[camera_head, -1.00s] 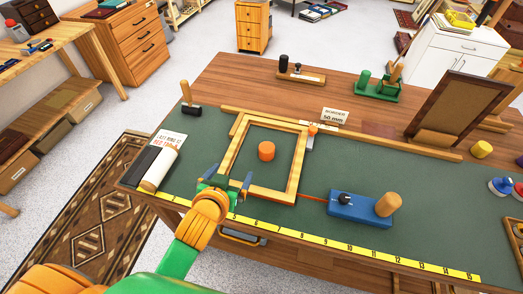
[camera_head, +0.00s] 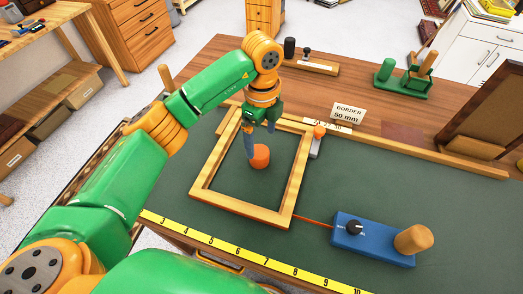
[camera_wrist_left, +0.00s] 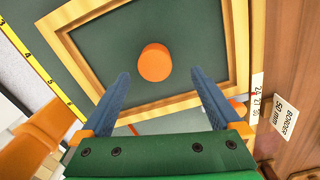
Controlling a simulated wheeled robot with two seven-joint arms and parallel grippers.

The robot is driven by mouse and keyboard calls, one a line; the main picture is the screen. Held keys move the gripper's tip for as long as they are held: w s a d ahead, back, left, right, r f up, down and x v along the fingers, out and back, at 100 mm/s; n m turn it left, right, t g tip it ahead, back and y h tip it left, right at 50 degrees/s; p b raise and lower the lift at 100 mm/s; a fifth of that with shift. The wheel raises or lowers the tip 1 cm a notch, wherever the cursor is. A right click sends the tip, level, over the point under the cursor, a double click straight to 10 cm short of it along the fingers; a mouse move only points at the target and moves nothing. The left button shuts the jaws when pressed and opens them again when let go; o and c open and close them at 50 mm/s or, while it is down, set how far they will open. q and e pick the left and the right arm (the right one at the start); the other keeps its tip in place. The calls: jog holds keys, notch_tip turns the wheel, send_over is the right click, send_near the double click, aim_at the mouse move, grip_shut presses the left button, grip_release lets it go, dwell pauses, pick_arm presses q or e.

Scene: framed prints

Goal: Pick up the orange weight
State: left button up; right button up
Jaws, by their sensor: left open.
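The orange weight (camera_head: 260,156) is a short cylinder standing on the green mat inside a light wooden frame (camera_head: 240,212). In the left wrist view the weight (camera_wrist_left: 155,63) lies ahead of and between the two blue fingertips, with a gap to each. My left gripper (camera_head: 260,142) hangs over the frame, its fingers pointing down near the weight; it also shows in the wrist view (camera_wrist_left: 159,82). It is open and empty. In the head view one finger overlaps the weight's left edge; contact cannot be told. My right gripper is not in view.
A blue box with a knob (camera_head: 372,240) sits right of the frame, joined by a red line. A "BORDER 50 mm" card (camera_head: 349,115) and a wooden rail (camera_head: 420,155) lie behind. A yellow ruler (camera_head: 238,254) runs along the front edge.

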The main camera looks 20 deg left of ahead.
aim_at(259, 152)
pick_arm(q)
jog(key=shift+s+a+f+p, duration=0.1)
jog(key=shift+s+f+p, duration=0.2)
jog(key=shift+f+p, duration=0.25)
jog(key=shift+s+a+f+p, duration=0.1)
jog(key=shift+s+f+p, duration=0.2)
jog(key=shift+f, duration=0.35)
jog(key=f, duration=0.3)
jog(key=shift+w, duration=0.2)
jog(key=shift+w+f, duration=0.1)
jog(key=shift+f, duration=0.2)
jog(key=shift+d+r, duration=0.1)
grip_shut()
